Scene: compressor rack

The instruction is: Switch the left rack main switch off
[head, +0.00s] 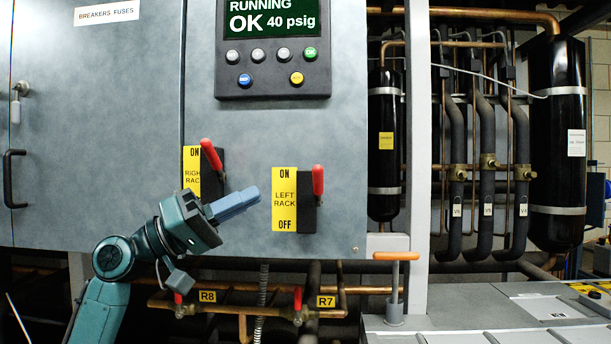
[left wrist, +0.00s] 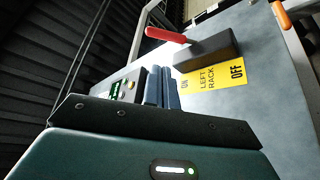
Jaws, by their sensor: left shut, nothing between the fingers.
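The left rack main switch is a red lever (head: 318,180) on a black body (head: 308,215), right of a yellow LEFT RACK label (head: 284,199). The lever points up, at the ON end. In the left wrist view the red lever (left wrist: 166,35) stands out from its black body (left wrist: 208,49), beside the yellow label (left wrist: 212,77). My left gripper (head: 253,195) is shut and empty, in front of the cabinet just left of the LEFT RACK label, apart from the lever in the picture. Its blue fingers (left wrist: 162,88) also show in the left wrist view. My right gripper is not in view.
The right rack switch (head: 212,156) also has its red lever up; my left gripper partly covers its body and label. A display panel (head: 272,50) reads RUNNING OK 40 psig above. Below are copper pipes (head: 243,309) with red-handled valves, and an orange-topped handle (head: 396,256) at right.

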